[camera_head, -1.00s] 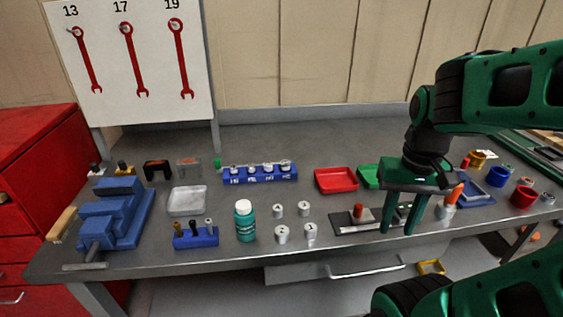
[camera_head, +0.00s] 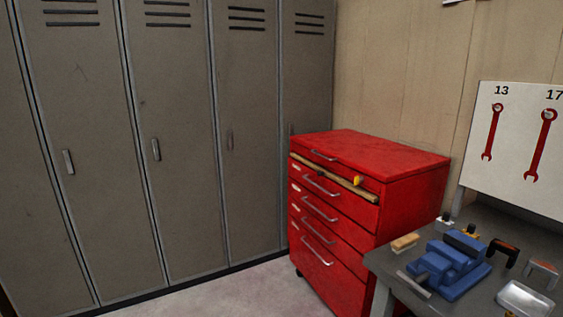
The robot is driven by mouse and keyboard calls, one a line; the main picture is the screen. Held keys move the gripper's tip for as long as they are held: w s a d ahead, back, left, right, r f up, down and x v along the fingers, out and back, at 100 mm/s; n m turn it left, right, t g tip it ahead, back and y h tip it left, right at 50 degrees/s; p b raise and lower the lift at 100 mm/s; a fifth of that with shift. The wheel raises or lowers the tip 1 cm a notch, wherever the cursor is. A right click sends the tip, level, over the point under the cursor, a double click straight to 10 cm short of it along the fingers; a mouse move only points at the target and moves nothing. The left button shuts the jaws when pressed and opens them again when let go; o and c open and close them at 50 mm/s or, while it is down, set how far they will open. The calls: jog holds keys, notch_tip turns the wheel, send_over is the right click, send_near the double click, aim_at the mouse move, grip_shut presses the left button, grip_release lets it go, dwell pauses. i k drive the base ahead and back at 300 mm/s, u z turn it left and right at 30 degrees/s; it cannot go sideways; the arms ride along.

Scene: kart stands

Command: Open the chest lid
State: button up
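The red tool chest (camera_head: 340,215) stands on the floor in the middle of the head view, between the lockers and the workbench. The lid appears down. Below the lid are several drawers with silver handles. A wooden strip (camera_head: 335,178) lies across the upper front, with a small yellow thing (camera_head: 357,181) by its right part. My gripper is out of view.
Grey lockers (camera_head: 170,150) line the left wall. The workbench (camera_head: 470,295) at the lower right carries a blue vise (camera_head: 452,262) and small parts. A wrench board (camera_head: 520,145) stands behind it. Pale floor (camera_head: 240,292) is clear before the chest.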

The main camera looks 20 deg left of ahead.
aim_at(385, 161)
jog(key=u, duration=0.7)
jog(key=k, duration=1.25)
jog(key=u, duration=0.25)
jog(key=i, duration=0.6)
jog(key=u, duration=0.4)
jog(key=i, duration=1.6)
jog(key=z, duration=0.35)
